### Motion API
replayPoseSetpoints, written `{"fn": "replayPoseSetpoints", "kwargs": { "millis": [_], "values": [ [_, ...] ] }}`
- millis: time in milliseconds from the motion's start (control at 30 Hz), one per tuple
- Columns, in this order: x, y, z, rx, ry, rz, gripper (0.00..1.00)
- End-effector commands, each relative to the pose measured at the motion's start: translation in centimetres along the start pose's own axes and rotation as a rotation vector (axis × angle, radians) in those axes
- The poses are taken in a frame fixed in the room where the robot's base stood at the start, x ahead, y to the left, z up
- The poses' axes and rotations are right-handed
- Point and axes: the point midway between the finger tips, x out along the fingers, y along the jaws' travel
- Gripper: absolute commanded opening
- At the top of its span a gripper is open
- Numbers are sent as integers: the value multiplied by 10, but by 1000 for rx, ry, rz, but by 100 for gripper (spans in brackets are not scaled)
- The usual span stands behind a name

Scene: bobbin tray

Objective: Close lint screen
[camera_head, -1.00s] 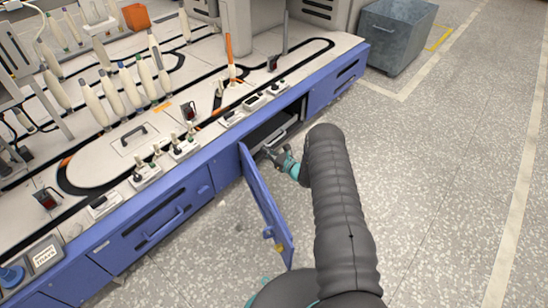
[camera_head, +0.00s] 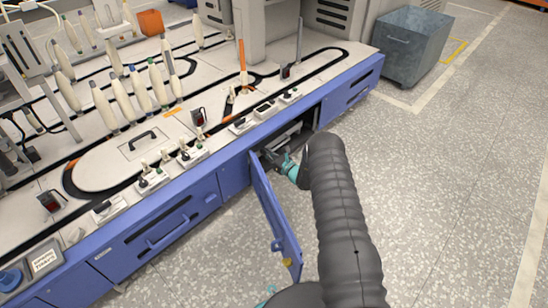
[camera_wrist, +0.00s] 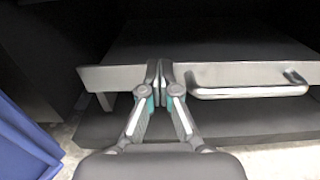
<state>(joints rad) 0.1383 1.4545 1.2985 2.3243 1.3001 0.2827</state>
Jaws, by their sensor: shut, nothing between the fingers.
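The lint screen (camera_wrist: 220,44) is a dark flat drawer-like panel with a pale metal front edge (camera_wrist: 235,73) and a bar handle (camera_wrist: 250,92), inside the dark compartment. In the head view, part of the screen (camera_head: 290,133) shows in the open bay of the blue cabinet. My gripper (camera_wrist: 159,70) is shut and empty. Its fingertips are at the screen's front edge, left of the handle; they look to be touching it. In the head view, my gripper (camera_head: 274,160) reaches into the opening, and the cabinet partly hides its tips.
The blue cabinet door (camera_head: 272,215) hangs open to the left of my arm; it also shows at the wrist view's left edge (camera_wrist: 22,140). Bobbins stand on the machine top. A grey metal bin (camera_head: 412,45) stands behind. The floor to the right is clear.

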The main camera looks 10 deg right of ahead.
Motion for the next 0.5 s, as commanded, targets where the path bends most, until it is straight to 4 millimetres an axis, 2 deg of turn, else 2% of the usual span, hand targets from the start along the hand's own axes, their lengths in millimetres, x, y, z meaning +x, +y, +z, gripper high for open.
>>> {"fn": "replayPoseSetpoints", "kwargs": {
  "millis": [33,333,500],
  "values": [
    [6,4,0,-3,2,6,0],
    [6,3,2,-6,2,6,0],
    [-4,2,2,-5,3,6,0]
  ]
}}
